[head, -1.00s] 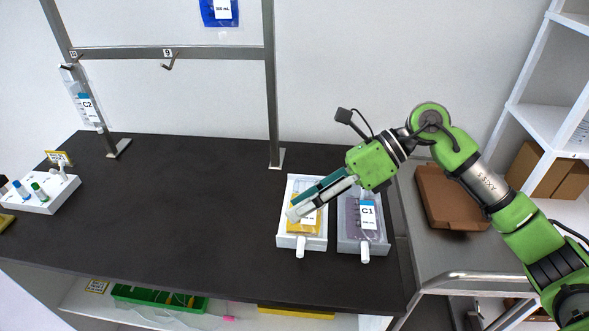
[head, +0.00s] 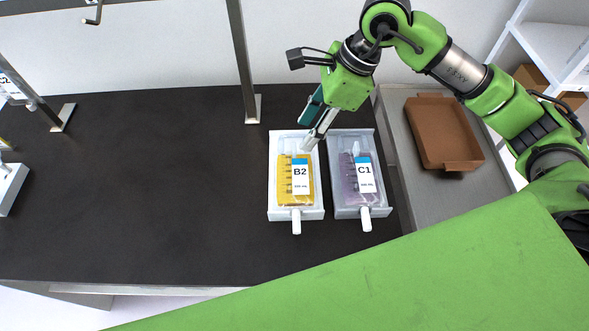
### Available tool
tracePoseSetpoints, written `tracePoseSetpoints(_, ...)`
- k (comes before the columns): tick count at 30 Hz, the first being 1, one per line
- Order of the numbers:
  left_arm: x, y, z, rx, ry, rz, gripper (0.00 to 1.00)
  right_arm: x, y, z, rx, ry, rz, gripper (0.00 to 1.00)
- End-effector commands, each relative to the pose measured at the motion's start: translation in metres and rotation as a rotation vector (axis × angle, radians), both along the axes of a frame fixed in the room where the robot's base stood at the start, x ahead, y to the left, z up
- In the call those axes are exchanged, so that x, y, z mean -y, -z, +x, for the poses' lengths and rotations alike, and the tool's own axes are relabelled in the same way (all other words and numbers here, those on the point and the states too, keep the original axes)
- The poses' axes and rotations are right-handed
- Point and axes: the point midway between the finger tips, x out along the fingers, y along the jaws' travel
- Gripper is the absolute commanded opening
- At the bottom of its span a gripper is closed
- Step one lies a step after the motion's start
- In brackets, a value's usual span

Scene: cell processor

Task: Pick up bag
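Bag B2 (head: 285,188), with yellow contents and a white-and-blue label, lies in a white tray (head: 311,213) on the dark counter. Bag C1 (head: 350,185), with purple-grey contents, lies in a similar grey-white tray (head: 346,213) just to its right. My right gripper (head: 307,136) points down at the top end of the B2 tray, by its upper right corner. Its teal and grey fingers look apart, with nothing seen between them. Whether a fingertip touches the tray or bag is unclear. My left gripper is out of view.
A metal stand post (head: 243,65) rises behind the trays. A brown tray (head: 438,135) sits on a grey metal cart (head: 432,205) at right. The counter (head: 140,190) left of the trays is clear.

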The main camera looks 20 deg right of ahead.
Motion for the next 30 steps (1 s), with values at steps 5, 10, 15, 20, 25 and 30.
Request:
tracePoseSetpoints(5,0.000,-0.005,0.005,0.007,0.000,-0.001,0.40,-0.005,0.011,0.001,-0.001,0.001,0.000,0.39)
tracePoseSetpoints(10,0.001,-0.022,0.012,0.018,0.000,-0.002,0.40,-0.014,0.028,0.002,-0.007,0.000,0.003,0.39)
tracePoseSetpoints(15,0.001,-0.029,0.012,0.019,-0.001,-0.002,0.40,-0.022,0.051,0.005,-0.003,0.002,0.002,0.39)
tracePoseSetpoints(20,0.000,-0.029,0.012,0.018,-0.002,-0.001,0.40,-0.024,0.058,0.007,0.000,0.001,0.001,0.39)
tracePoseSetpoints(25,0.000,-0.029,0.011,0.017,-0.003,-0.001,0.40,-0.024,0.058,0.007,0.000,0.001,0.001,0.34)
tracePoseSetpoints(30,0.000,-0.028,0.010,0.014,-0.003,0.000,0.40,-0.024,0.058,0.007,0.000,0.001,0.001,0.00)
